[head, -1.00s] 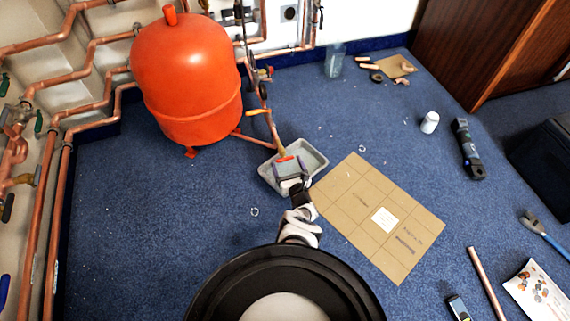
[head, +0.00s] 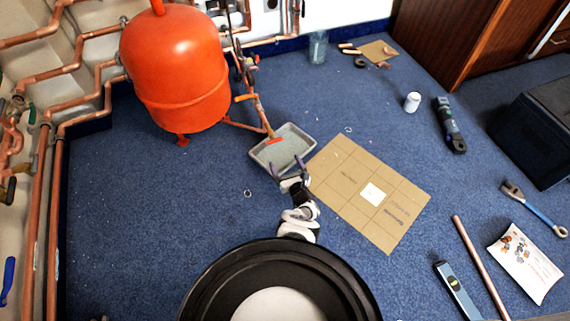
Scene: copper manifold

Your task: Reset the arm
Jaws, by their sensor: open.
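My gripper (head: 289,168) is open and empty, just in front of the grey tray (head: 262,158), with its fingers pointing towards the tray's near edge. My arm reaches forward from my round black base at the bottom of the head view, its white links bent in the middle. The grey tray lies on the blue carpet and has a red-ended tool (head: 274,139) at its far rim. From this view I cannot tell whether the fingertips touch the tray.
A red tank (head: 180,75) and copper pipes (head: 57,200) stand at left. A cardboard sheet (head: 340,185) lies right of the gripper. A white bottle (head: 412,102), black tool (head: 449,125), wrench (head: 535,210), copper pipe (head: 480,265) and level (head: 458,290) lie farther right. Carpet at left is clear.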

